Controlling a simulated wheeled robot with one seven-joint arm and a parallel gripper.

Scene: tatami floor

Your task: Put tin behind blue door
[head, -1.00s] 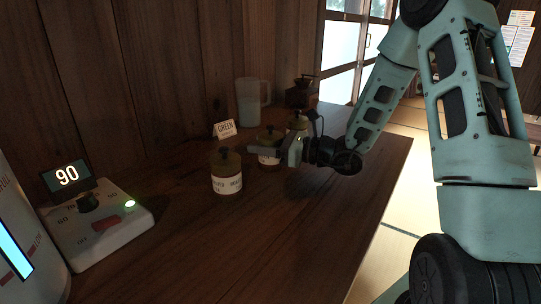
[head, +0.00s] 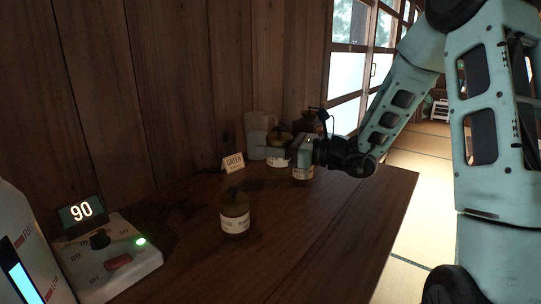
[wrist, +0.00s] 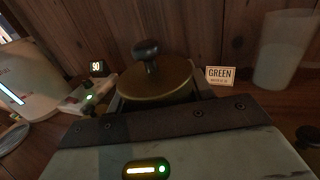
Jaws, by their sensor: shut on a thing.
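My gripper (head: 281,152) is shut on a dark olive tin (head: 278,164) with a lidded, knobbed top and a pale label. It holds the tin upright at the back of the dark wooden counter, apparently a little above the top. In the wrist view the tin's brown lid (wrist: 157,84) and black knob show between the jaws. A similar tin (head: 235,213) stands alone in front on the counter. Another tin (head: 303,174) stands behind and right of the held one, partly hidden by my gripper. No blue door is in view.
A "GREEN" card (head: 233,163) and a pale jug (head: 258,134) stand near the wall. A scale-like device with a "90" display (head: 82,212) and a white machine (head: 25,245) are at left. The counter's front right is clear, with tatami floor (head: 408,240) beyond its edge.

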